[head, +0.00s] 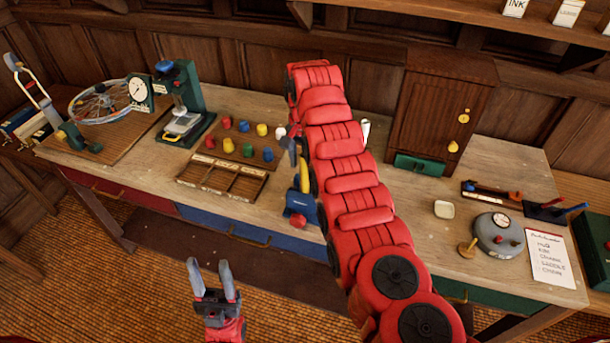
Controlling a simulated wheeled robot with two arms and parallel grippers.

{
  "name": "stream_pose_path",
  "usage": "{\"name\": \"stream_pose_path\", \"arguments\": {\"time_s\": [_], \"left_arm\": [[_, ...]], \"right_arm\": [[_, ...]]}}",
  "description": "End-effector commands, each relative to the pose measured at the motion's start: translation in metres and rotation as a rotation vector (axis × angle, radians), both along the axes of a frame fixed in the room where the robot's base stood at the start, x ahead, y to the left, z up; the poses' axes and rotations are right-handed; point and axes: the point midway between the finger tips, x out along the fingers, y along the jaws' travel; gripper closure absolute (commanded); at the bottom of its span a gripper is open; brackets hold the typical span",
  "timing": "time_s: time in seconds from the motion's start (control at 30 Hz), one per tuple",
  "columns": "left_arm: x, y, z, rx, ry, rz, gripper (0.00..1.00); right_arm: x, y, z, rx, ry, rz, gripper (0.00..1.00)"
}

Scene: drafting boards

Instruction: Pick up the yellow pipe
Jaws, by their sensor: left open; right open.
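A narrow yellow upright piece (304,176), which may be the yellow pipe, stands at a blue and red device (300,208) near the bench's front edge. My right arm hides part of it. My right gripper (293,155) shows only as a grey finger beside my red arm, just above and left of the yellow piece. The rest of it is hidden, and I cannot tell whether it touches. My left gripper (213,280) is open and empty over the floor in front of the bench.
A board of coloured pegs (238,146) and a wooden compartment tray (222,180) lie left of the device. A green press (182,98) and a spoked wheel (100,101) stand farther left. A wooden cabinet (436,108) and a grey round device (497,236) are on the right.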

Motion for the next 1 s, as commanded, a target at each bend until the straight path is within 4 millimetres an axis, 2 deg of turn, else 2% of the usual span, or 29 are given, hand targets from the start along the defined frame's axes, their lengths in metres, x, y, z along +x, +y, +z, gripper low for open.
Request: {"name": "stream_pose_path", "arguments": {"time_s": [0.2,0.4,0.6,0.67,1.0], "left_arm": [[0.000,0.000,0.032,0.000,0.000,0.000,0.50],[0.000,0.000,0.035,0.000,0.000,0.000,0.50],[0.000,0.000,0.034,0.000,0.000,0.000,0.50],[0.000,0.000,0.033,0.000,0.000,0.000,0.50],[0.000,0.000,0.034,0.000,0.000,0.000,0.50]], "right_arm": [[0.000,-0.002,-0.020,-0.001,0.007,0.000,0.30],[0.001,-0.002,-0.046,-0.001,0.004,-0.001,0.30],[0.002,-0.002,-0.049,0.001,0.001,0.000,0.30],[0.002,-0.002,-0.049,0.001,0.001,0.000,0.39],[0.001,-0.002,-0.049,0.001,0.001,0.000,1.00]]}}
